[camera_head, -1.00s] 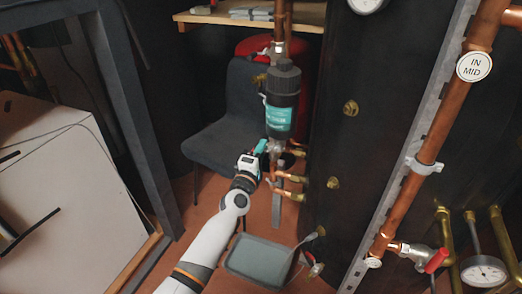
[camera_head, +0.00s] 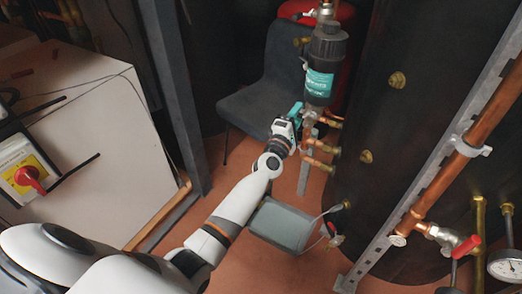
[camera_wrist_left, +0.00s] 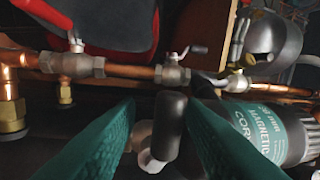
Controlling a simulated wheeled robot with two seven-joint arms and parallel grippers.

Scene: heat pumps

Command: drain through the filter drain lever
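The filter (camera_head: 322,65) is a black canister with a teal label, upright on a vertical pipe near the dark tank. In the left wrist view the filter (camera_wrist_left: 272,132) lies at the right, partly behind a finger. My left gripper (camera_head: 299,112) is just below and left of the filter, close to the brass fittings under it. In the wrist view its teal fingers (camera_wrist_left: 160,100) are apart, with a dark cylindrical part (camera_wrist_left: 170,112) between them. I cannot tell whether this part is the drain lever or whether a finger touches it. My right gripper is not in view.
A grey tray (camera_head: 283,227) stands on the floor below the filter. A dark chair (camera_head: 262,95) is behind my left gripper. The dark tank (camera_head: 395,130) and copper pipe (camera_head: 460,150) bound the right. A white cabinet (camera_head: 85,130) with a red switch (camera_head: 30,178) is at left.

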